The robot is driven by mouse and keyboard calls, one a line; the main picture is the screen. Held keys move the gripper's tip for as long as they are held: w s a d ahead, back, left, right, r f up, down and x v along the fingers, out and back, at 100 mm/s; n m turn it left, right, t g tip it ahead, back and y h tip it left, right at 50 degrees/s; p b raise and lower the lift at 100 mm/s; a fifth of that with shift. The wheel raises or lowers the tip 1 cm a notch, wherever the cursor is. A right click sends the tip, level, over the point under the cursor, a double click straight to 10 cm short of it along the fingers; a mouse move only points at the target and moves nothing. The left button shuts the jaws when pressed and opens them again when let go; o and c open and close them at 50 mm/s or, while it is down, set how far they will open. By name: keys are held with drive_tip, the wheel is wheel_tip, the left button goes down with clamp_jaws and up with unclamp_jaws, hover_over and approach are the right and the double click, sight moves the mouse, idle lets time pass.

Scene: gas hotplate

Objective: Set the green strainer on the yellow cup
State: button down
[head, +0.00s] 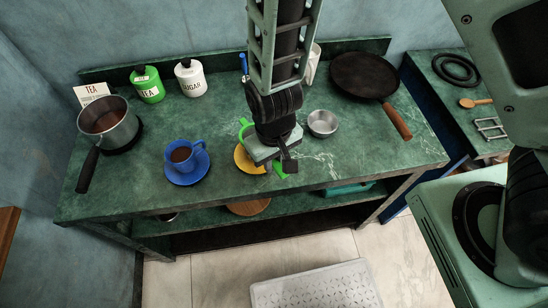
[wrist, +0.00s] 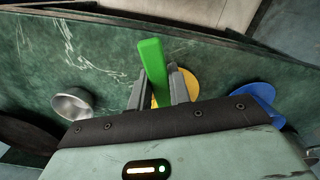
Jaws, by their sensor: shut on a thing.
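My gripper (head: 279,162) is shut on the handle of the green strainer (wrist: 152,62), over the counter. In the wrist view the handle stands between the two fingers, and its end sticks out past them. In the head view green parts of the strainer (head: 244,127) show on both sides of my gripper. A yellow saucer (head: 242,160) lies beneath and behind my gripper; yellow also shows behind the fingers in the wrist view (wrist: 189,82). The yellow cup cannot be made out; my gripper covers that spot. I cannot tell whether the strainer touches it.
A blue cup on a blue saucer (head: 187,176) stands left of my gripper, and a small metal bowl (head: 322,123) stands right. A saucepan (head: 108,122), tea tin (head: 148,85), sugar tin (head: 190,79) and frying pan (head: 364,76) are further out. Counter in front of the bowl is clear.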

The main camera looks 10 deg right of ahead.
drive_tip(key=shift+f+b, duration=0.4)
drive_tip(key=shift+f, duration=0.2)
idle(0.3)
drive_tip(key=c, duration=1.2)
unclamp_jaws()
drive_tip(key=shift+r, duration=0.1)
drive_tip(key=shift+r, duration=0.1)
wheel_tip(320, 180, up, 17)
drive_tip(key=shift+r, duration=0.1)
drive_tip(key=s+d+r+n, duration=0.3)
drive_tip(key=s+d+r, duration=0.2)
drive_tip(key=s, duration=0.5)
drive_tip(key=shift+s+d+r+n+y, duration=0.2)
drive_tip(key=shift+d+r+n+y, duration=0.15)
drive_tip(key=shift+d, duration=0.55)
